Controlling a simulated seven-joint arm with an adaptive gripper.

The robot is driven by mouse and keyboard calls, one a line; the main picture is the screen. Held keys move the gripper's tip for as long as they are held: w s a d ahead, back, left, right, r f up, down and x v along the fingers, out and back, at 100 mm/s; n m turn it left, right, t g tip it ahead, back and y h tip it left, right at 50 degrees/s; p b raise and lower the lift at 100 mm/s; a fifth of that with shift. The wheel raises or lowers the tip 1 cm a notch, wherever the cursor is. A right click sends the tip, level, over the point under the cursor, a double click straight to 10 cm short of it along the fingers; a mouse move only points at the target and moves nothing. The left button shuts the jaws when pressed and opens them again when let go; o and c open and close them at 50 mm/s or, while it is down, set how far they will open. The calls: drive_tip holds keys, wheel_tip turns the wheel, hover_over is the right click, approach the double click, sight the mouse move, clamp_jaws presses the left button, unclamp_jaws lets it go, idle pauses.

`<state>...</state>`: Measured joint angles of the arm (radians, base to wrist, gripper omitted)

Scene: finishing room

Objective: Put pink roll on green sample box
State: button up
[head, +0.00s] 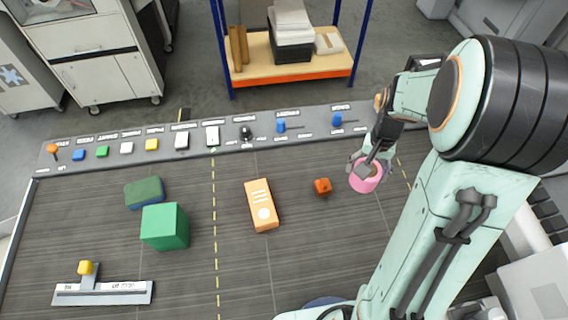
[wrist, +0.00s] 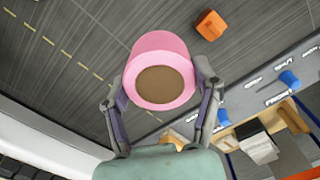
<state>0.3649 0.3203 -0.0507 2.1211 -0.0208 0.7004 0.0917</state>
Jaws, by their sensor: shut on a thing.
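The pink roll (head: 366,182), with a brown core, is at the right of the table in the head view. It also shows large in the wrist view (wrist: 158,45). My gripper (head: 371,166) is shut on it, with one finger on each side in the wrist view (wrist: 160,88). I cannot tell whether the roll touches the table. A bright green box (head: 164,227), cube-like, sits on the table at the left, well apart from my gripper. Its top looks flat and bare.
A flatter block with a dark green top and blue side (head: 144,193) lies just behind the green box. An orange-and-white box (head: 261,206) and a small orange cube (head: 323,187) lie between gripper and green box. A scraper (head: 104,292) lies front left. A switch panel (head: 190,141) runs along the back.

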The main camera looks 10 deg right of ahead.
drive_tip(key=shift+s+a, duration=0.1)
drive_tip(key=shift+s, duration=0.2)
drive_tip(key=a+r+n, duration=0.3)
drive_tip(key=a, duration=0.7)
drive_tip(key=a+r+n, duration=0.3)
drive_tip(key=a+r, duration=0.1)
drive_tip(key=a, duration=0.6)
drive_tip(key=s+a+r+n, duration=0.3)
drive_tip(key=s+a+n, duration=0.45)
drive_tip(key=a, duration=0.65)
drive_tip(key=m, duration=0.1)
hover_over(158, 219)
drive_tip(key=f, duration=0.8)
drive_tip(key=shift+s+d+f, duration=0.3)
drive_tip(key=shift+d+f, duration=0.05)
drive_tip(key=shift+w+a+f, duration=0.25)
drive_tip(key=shift+a+f, duration=0.05)
drive_tip(key=shift+f, duration=1.7)
